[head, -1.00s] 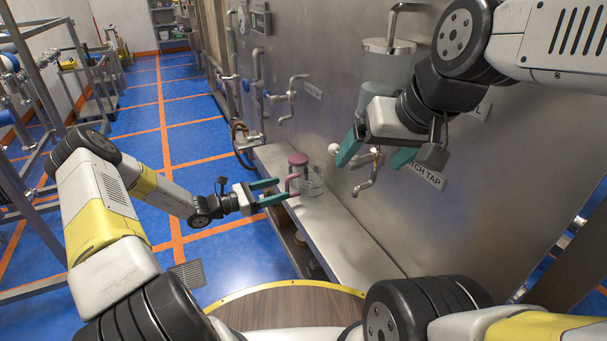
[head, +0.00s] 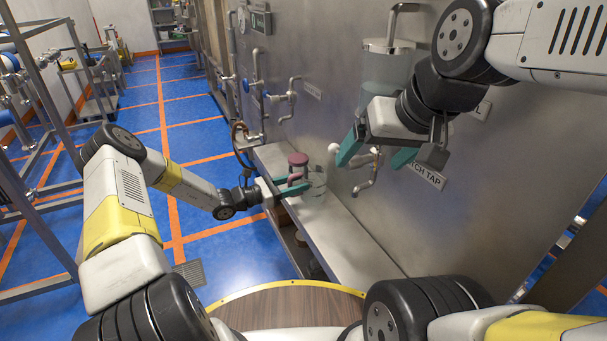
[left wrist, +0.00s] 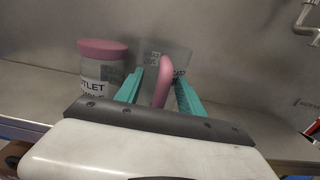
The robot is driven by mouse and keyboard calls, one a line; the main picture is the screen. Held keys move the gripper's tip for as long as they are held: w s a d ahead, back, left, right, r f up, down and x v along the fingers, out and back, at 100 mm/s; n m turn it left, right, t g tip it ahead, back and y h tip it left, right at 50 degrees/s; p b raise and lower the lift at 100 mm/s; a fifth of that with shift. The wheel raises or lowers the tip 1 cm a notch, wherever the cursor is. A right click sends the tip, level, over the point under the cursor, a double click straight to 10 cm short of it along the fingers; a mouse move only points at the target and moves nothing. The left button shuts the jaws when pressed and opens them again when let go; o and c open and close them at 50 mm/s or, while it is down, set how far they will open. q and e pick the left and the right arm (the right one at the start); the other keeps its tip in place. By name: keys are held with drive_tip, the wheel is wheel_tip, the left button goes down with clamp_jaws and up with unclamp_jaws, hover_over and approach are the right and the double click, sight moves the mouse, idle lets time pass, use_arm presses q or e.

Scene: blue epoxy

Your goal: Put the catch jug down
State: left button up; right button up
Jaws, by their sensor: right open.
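The catch jug (head: 318,187) is a clear vessel with a pink handle, on the steel ledge along the wall; its base is hard to see. In the left wrist view the pink handle (left wrist: 163,82) stands between the green fingers of my left gripper (left wrist: 160,88), with a visible gap on each side. The jug's clear body with lettering is behind the fingers. My left gripper (head: 291,189) also shows at the jug in the head view, open around the handle. My right gripper (head: 376,155) is open and empty, high by the wall near the catch tap (head: 367,178).
A jar with a pink lid (left wrist: 103,62) and an outlet label stands left of the jug on the ledge (head: 350,245). Pipes and valves line the wall at left. A clear tank (head: 385,68) hangs above. The ledge's near part is clear.

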use_arm(q)
clamp_jaws()
idle(1.1)
